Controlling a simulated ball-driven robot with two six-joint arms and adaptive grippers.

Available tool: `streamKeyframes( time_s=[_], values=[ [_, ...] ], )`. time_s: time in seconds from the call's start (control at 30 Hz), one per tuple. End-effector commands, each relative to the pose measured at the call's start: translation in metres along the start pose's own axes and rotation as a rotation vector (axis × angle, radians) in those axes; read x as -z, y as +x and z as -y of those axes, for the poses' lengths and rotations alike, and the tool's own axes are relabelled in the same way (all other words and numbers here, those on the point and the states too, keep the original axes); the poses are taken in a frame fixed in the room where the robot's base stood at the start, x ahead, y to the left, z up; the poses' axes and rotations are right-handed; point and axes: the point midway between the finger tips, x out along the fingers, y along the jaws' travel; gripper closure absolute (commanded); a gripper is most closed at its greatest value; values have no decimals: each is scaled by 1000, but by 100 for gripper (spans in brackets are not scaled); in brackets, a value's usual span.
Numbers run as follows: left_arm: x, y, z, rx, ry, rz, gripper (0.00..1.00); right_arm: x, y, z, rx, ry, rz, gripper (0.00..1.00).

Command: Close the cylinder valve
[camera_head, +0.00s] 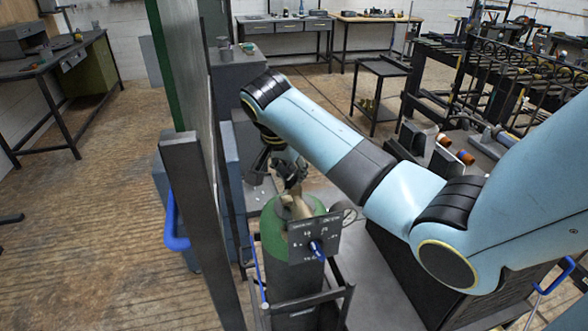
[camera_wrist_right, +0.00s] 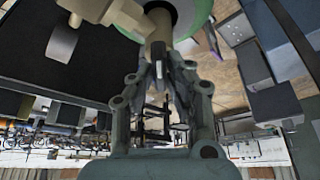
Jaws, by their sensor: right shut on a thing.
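A green gas cylinder (camera_head: 272,232) stands upright in a dark metal frame, and its green shoulder also shows in the right wrist view (camera_wrist_right: 190,15). A tan cylinder valve (camera_head: 299,208) rises from its top; in the right wrist view its stem (camera_wrist_right: 158,28) and side fitting (camera_wrist_right: 62,42) show close up. My right gripper (camera_head: 291,178) is over the cylinder top, its fingers (camera_wrist_right: 162,78) closed together at the end of the valve. The fingers partly hide where they grip. My left gripper is not in view.
A dark plate with markings (camera_head: 314,232) and a blue knob (camera_head: 317,250) stands in front of the cylinder. Wooden floor (camera_head: 115,235) is open further left.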

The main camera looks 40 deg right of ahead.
Motion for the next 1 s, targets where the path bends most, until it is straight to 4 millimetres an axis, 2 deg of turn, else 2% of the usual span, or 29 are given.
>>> streamKeyframes(
  time_s=[0.6, 1.0],
  values=[
    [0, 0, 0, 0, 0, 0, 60, 3, -1, 3, -212, 520, -3, 100],
    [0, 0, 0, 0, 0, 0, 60, 3, 0, 4, -292, 712, -3, 100]
  ],
)
